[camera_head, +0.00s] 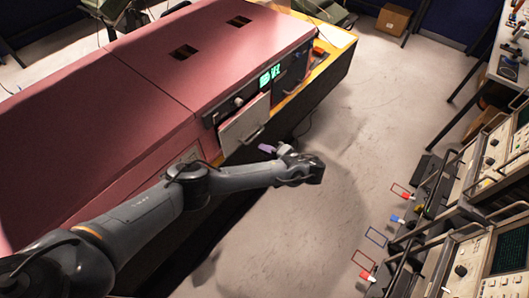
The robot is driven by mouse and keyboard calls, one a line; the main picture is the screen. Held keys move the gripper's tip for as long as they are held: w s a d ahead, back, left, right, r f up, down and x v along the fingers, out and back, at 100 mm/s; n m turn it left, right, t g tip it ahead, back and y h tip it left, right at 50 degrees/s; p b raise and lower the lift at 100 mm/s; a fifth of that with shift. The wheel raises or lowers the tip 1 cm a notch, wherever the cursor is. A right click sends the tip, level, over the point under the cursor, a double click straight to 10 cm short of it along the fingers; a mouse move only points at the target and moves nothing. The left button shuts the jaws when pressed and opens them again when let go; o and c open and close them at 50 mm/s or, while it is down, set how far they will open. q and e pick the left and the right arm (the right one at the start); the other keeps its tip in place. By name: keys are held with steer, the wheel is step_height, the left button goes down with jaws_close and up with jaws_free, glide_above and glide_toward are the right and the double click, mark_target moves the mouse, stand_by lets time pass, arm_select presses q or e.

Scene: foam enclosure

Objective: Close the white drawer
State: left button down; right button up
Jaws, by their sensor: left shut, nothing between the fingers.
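The white drawer (243,122) is in the front face of the long pink foam-covered enclosure (130,85). Its pale front panel, with a bar handle (253,135), appears to stand out from the dark control panel around it. My left arm comes in from the lower left and reaches along the enclosure's front. My left gripper (268,148) is shut and empty, just in front of and below the drawer's handle, with its fingertips turned toward the enclosure. I cannot tell whether the fingertips touch the drawer. My right gripper is out of view.
A lit green display (270,75) and a knob sit on the control panel above the drawer. A yellow ledge (318,72) runs along the enclosure's edge. Racks of instruments (480,170) stand at the right. The pale floor (370,130) between is mostly open. A cardboard box (394,19) lies at the back.

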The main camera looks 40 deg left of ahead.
arm_select(q)
steer(key=b, duration=0.7)
glide_toward(236, 133)
step_height(236, 133, down, 4)
steer(key=a, duration=0.3)
steer(key=a+r, duration=0.1)
steer(key=a, duration=0.1)
steer(key=shift+w+a, duration=0.15)
steer(key=shift+w, duration=0.05)
steer(key=shift+a, duration=0.4)
steer(key=a, duration=0.4)
steer(key=shift+w+a, duration=0.15)
steer(key=shift+a, duration=0.05)
steer(key=shift+f, duration=0.15)
